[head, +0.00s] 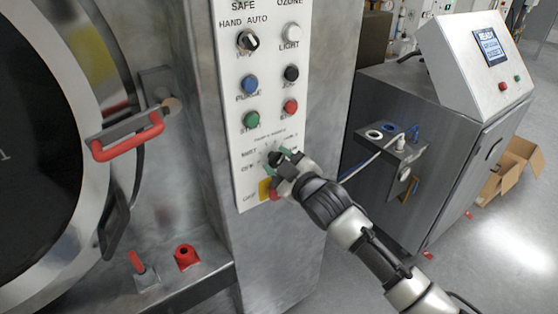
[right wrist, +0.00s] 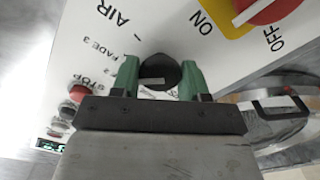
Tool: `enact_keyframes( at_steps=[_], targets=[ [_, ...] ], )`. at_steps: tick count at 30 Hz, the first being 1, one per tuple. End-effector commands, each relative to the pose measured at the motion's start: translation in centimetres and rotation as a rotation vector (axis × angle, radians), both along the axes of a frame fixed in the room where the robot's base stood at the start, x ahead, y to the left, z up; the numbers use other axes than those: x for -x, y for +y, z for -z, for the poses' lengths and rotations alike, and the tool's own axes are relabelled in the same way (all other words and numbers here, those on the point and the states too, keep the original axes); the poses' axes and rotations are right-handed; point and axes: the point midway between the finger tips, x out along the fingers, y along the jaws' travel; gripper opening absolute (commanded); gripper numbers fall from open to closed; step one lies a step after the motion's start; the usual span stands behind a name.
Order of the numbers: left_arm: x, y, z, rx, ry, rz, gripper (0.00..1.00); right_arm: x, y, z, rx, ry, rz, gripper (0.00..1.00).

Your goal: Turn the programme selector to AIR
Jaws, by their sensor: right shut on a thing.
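The programme selector is a round black knob (right wrist: 160,70) on the white control panel (head: 262,80). My right gripper (head: 278,160) comes from the lower right and is shut on this knob. In the right wrist view, the green fingertips (right wrist: 159,64) sit on both sides of the knob. A pale mark shows on the knob's gripper side; the exact setting is unclear. The printed AIR label (right wrist: 120,17) is up and left of the knob in that view, with FADE 3 below it. In the head view the gripper covers most of the knob. My left gripper is out of view.
Coloured buttons and a HAND/AUTO switch (head: 247,41) sit above on the panel. A red rotary switch on a yellow plate (right wrist: 236,22) is close to the selector. The door's red handle (head: 128,137) projects at left. A steel cabinet (head: 405,110) stands at right.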

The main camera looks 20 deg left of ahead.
Motion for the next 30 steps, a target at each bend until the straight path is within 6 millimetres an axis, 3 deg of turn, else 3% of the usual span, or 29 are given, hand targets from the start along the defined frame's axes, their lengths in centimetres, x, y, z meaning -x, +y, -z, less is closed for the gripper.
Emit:
enact_keyframes(
  at_steps=[30],
  targets=[
    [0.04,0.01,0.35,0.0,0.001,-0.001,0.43,0.04,-0.01,0.25,-0.542,0.701,0.001,0.21]
  ],
)
